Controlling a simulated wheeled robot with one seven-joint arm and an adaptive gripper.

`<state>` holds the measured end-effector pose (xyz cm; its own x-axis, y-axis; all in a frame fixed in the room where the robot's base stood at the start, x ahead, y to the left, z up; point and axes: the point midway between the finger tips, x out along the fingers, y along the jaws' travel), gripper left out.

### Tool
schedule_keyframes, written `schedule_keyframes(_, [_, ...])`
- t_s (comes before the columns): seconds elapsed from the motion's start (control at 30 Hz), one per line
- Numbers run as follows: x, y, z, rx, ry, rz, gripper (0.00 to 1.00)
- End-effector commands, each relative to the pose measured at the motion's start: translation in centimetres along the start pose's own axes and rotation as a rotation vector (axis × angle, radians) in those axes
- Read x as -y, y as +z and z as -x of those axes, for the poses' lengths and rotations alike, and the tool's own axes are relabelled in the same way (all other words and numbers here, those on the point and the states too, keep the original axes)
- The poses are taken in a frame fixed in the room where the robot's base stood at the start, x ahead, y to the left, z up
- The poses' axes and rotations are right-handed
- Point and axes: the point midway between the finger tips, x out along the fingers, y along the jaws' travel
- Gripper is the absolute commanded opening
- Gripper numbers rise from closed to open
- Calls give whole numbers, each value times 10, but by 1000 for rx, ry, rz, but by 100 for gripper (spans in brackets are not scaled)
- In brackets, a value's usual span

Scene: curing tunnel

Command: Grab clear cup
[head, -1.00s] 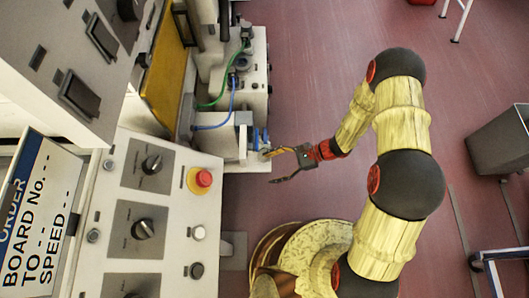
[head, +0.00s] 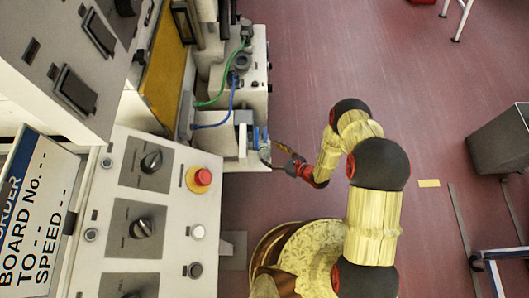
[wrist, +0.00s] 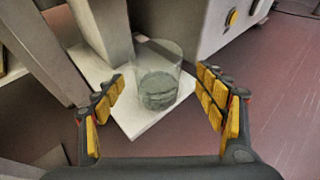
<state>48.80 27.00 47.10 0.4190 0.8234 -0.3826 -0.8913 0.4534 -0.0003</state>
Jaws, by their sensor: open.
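The clear cup (wrist: 158,75) stands upright on a white ledge (wrist: 142,118) in the wrist view. It is see-through, with a grey-green look in its lower part. My gripper (wrist: 160,82) is open, with one yellow-padded finger to the left of the cup and the other to its right. The cup shows between the fingertips and a little beyond them, with gaps at both sides. In the head view my gripper (head: 273,154) is at the outer end of the ledge (head: 240,165); the cup is hard to make out there.
A grey upright block (wrist: 100,30) stands close behind the cup. A control panel (head: 150,200) with a red button (head: 203,176) lies left of my arm. Blue (head: 214,124) and green (head: 210,102) hoses run along the machine. Open red floor lies to the right.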

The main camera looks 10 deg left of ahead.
Motion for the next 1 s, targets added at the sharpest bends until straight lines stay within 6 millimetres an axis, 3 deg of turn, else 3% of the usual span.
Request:
schedule_keyframes(0.2, [-5,0,-32,0,3,3,72])
schedule_keyframes(0.33, [-5,1,-43,-1,2,0,72])
schedule_keyframes(0.6, [-4,2,-44,0,1,-1,71])
schedule_keyframes(1.0, [-4,2,-44,0,1,0,48])
